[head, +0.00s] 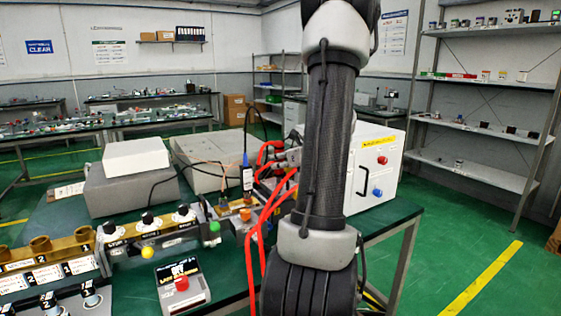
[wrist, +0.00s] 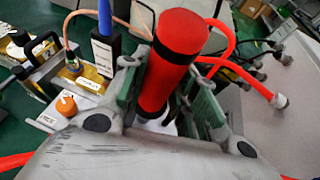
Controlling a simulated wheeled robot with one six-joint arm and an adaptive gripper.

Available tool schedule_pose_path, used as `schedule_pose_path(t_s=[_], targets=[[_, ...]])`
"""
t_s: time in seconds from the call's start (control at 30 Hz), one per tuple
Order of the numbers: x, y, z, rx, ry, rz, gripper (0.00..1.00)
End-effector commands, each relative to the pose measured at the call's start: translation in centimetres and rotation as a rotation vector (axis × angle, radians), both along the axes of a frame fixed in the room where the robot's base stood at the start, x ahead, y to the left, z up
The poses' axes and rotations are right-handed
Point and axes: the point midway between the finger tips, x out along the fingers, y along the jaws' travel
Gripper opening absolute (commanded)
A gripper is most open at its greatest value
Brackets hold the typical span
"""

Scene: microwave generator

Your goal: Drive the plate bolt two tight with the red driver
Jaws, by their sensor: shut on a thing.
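The red driver (wrist: 163,82) shows in the wrist view as a thick red handle with a black band near its top. My gripper (wrist: 168,98) is shut on this handle, with one green-padded finger on each side. The driver's lower end and tip are hidden behind my gripper. Plate bolt two cannot be made out in either view. In the head view my arm covers the gripper and the driver.
Red hoses (head: 262,225) loop close by. A white cabinet (head: 375,172) stands behind. A red-button box (head: 183,285) and numbered rack (head: 40,262) are at front left.

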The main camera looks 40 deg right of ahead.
Motion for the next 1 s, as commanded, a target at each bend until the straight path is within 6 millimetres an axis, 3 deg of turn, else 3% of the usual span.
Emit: schedule_pose_path(t_s=[1.0], targets=[[0.0, 0.0, -1.2, 0.0, 0.0, 0.0, 0.0]])
